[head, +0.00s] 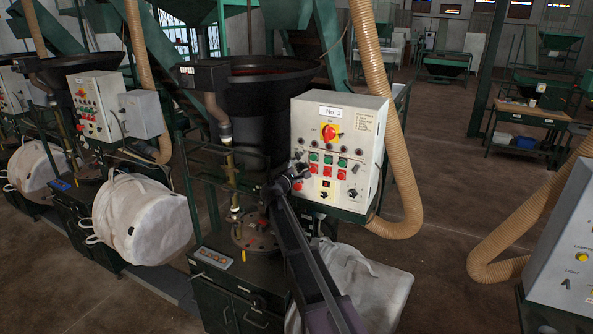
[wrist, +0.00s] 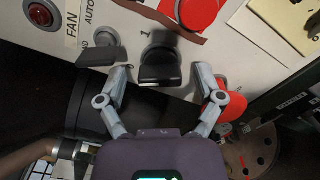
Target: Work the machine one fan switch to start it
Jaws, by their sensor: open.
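The machine one control box (head: 338,150), marked "No 1", hangs at the centre of the head view, with a red and yellow rotary switch and rows of buttons. In the wrist view, a black switch handle (wrist: 160,66) stands on the pale panel, with a "1" beside it. A second dark selector knob (wrist: 101,50) is just left of it, near the words "FAN" and "AUTO". My gripper (wrist: 160,80) is open, its fingertips either side of the black handle. I cannot tell whether they touch it. In the head view my gripper (head: 291,178) is at the box's lower left edge.
In the wrist view, a red button (wrist: 198,12) is above the right finger and another red part (wrist: 232,105) is beside it. A tan hose (head: 385,110) runs down right of the box. A white bag (head: 365,285) hangs below. Another control box (head: 570,250) is at far right.

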